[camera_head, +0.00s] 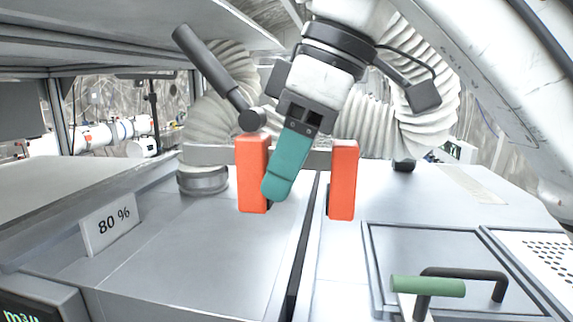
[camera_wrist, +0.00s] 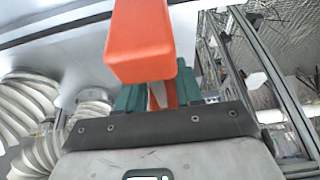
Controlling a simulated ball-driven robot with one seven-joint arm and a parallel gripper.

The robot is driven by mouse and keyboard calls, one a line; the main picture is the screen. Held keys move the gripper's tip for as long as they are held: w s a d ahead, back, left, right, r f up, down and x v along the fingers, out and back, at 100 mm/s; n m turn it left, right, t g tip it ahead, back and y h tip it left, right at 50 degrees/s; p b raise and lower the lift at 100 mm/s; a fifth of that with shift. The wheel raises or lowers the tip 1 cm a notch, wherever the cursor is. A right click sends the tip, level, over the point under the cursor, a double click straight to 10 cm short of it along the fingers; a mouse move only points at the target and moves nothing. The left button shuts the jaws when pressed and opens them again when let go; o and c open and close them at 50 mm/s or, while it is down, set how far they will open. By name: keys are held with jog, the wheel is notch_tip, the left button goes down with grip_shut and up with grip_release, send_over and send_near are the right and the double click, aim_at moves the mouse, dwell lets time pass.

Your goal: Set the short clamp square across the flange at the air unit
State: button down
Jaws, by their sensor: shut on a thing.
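My gripper (camera_head: 280,188) is shut on an orange-and-grey clamp and holds it above the steel worktop. The clamp has a grey bar and two orange blocks, left (camera_head: 252,178) and right (camera_head: 343,182), hanging upright side by side. One teal finger overlaps the left block's right edge; the other finger is hidden. In the wrist view an orange block (camera_wrist: 142,45) rises between the teal fingers. A round grey flange (camera_head: 203,180) sits at the foot of a white corrugated hose, left of the clamp. The bar's left end overlaps the hose in the picture; contact cannot be told.
A green-gripped handle (camera_head: 428,287) and black bar handle (camera_head: 480,275) are at the lower right, by a panel. A second white hose (camera_head: 400,125) lies behind my arm. The front-middle worktop (camera_head: 200,260) is clear.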

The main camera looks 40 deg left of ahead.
aim_at(287, 260)
jog(key=shift+r+p, duration=0.25)
jog(key=shift+p, duration=0.3)
jog(key=shift+f+b, duration=1.6)
jog(key=shift+f, duration=2.4)
jog(key=shift+f, duration=0.35)
